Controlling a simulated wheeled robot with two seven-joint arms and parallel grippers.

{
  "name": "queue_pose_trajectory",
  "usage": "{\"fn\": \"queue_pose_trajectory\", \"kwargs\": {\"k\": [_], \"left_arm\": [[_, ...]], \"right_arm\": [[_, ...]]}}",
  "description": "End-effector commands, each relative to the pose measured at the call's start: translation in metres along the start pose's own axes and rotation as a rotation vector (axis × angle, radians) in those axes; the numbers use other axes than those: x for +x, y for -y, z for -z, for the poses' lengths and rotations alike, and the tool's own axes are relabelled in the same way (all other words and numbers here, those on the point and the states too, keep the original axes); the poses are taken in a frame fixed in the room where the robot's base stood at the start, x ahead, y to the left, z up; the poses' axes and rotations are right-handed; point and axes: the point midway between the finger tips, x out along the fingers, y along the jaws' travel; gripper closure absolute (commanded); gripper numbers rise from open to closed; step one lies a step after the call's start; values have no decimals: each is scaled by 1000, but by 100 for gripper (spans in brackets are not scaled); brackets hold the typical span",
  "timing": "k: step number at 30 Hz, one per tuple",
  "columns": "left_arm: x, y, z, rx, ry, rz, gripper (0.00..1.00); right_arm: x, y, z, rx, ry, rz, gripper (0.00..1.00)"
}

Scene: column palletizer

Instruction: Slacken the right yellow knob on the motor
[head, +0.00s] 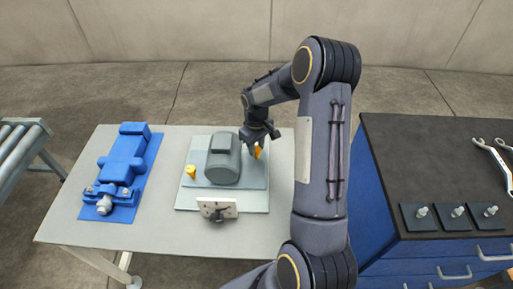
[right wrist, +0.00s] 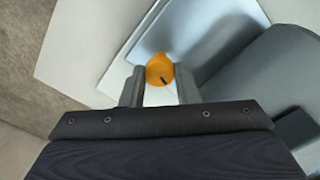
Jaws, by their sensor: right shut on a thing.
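The grey motor (head: 224,160) sits on a light plate (head: 255,204) on the table, and its grey body also shows in the right wrist view (right wrist: 265,85). The right yellow knob (head: 258,152) is at the motor's right side, mostly covered by my right gripper (head: 257,144) in the head view. In the right wrist view the knob (right wrist: 160,69) is between the two fingertips, with a dark mark on its face. My right gripper is shut on it. The left yellow knob (head: 190,171) stands free at the motor's left. My left gripper is not in view.
A blue machine unit (head: 124,165) lies on the grey table (head: 165,222) at the left. A small white plate with a dark handle (head: 217,208) stands before the motor. A dark-topped blue cabinet (head: 420,165) at right carries wrenches (head: 496,163) and several bolt plates (head: 417,218).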

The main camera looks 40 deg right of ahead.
Motion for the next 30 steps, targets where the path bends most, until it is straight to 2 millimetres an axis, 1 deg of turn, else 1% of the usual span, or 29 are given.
{"fn": "queue_pose_trajectory", "kwargs": {"k": [6, 12, 19, 30], "left_arm": [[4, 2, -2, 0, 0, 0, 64], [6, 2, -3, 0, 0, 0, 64], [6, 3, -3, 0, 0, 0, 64], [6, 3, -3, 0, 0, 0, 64]], "right_arm": [[0, 0, 0, -149, -2, -1, 94], [-1, 0, 0, -237, -2, -1, 94], [-1, 0, 1, -280, -2, -1, 94], [-1, 0, 1, -286, -2, -1, 94]]}}
